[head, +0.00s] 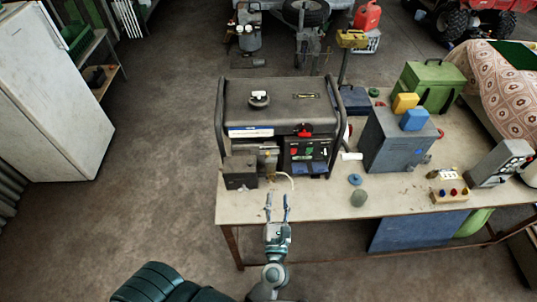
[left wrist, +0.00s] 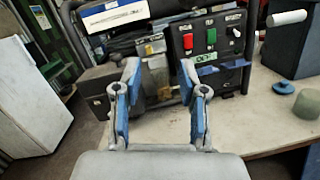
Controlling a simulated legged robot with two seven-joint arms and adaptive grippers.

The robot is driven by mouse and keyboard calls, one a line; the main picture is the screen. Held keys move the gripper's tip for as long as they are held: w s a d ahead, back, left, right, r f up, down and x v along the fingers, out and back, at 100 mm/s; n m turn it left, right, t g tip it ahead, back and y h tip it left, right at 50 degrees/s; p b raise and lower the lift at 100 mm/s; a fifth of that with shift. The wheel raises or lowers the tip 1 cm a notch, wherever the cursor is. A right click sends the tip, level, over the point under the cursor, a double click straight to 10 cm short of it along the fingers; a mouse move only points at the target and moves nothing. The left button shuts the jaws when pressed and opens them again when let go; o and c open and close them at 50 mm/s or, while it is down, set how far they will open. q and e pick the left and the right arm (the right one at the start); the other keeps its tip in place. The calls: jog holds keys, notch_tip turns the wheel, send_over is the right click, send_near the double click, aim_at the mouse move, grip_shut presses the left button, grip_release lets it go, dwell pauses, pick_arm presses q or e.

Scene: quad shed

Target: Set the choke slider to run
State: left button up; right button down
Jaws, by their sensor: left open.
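The generator (head: 282,105) stands on the workbench, in a black tube frame. It also shows in the left wrist view (left wrist: 208,45), with its control panel of red and green switches at the upper right. Left of that panel is a small pale metal part with a yellow piece (left wrist: 152,48), which may be the choke slider; its setting is too small to read. My left gripper (head: 277,204) is open and empty in front of the generator, at the bench's front edge. In the left wrist view its blue-padded fingers (left wrist: 159,88) point toward that part, apart from it. My right gripper is out of view.
The workbench (head: 320,205) has bare room in front of the generator. A grey box (head: 392,145) and a green box (head: 428,85) stand to the right. A blue round lid (head: 355,179) and a greenish jar (head: 358,198) are nearer. A white fridge (head: 55,95) stands left.

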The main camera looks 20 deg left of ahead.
pick_arm(q)
jog(key=a+f+n+g+y, duration=0.1)
jog(key=a+f+n+g, duration=0.1)
jog(key=n, duration=0.2)
jog(key=p, duration=0.5)
send_near(268, 155)
jog(key=x, duration=0.8)
jog(key=shift+w+a+f, duration=0.1)
jog(key=shift+w+f, duration=0.05)
jog(key=shift+w, duration=0.25)
grip_shut()
jog(key=shift+s, duration=0.1)
